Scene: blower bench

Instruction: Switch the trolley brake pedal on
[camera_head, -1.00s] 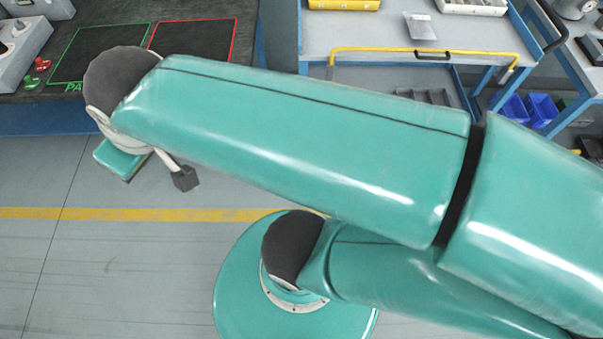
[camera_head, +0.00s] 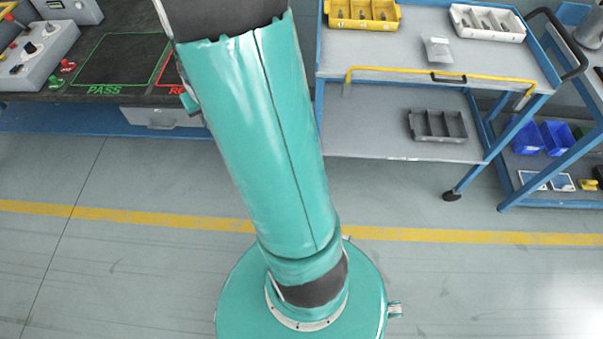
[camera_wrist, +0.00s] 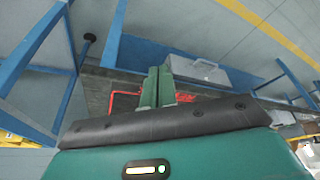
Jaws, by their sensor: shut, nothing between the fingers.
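The trolley (camera_head: 400,140) stands at the right in the head view, with a blue frame, grey shelves and a yellow bar (camera_head: 400,72) along its near side. A dark caster (camera_head: 452,195) shows under its near right leg. I cannot make out the brake pedal in either view. In the wrist view, a blue frame (camera_wrist: 40,42) and a dark caster or foot (camera_wrist: 89,38) show at the left. My gripper (camera_wrist: 158,74) has its two green fingers together and empty in the wrist view, apart from the frame. In the head view my arm hides its fingers.
A dark bench (camera_head: 105,65) with PASS and red-outlined areas stands at the left, with a grey drawer (camera_head: 160,117) below. A yellow bin (camera_head: 362,14) and a grey divided tray (camera_head: 438,125) sit on the trolley. Floor before it is clear.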

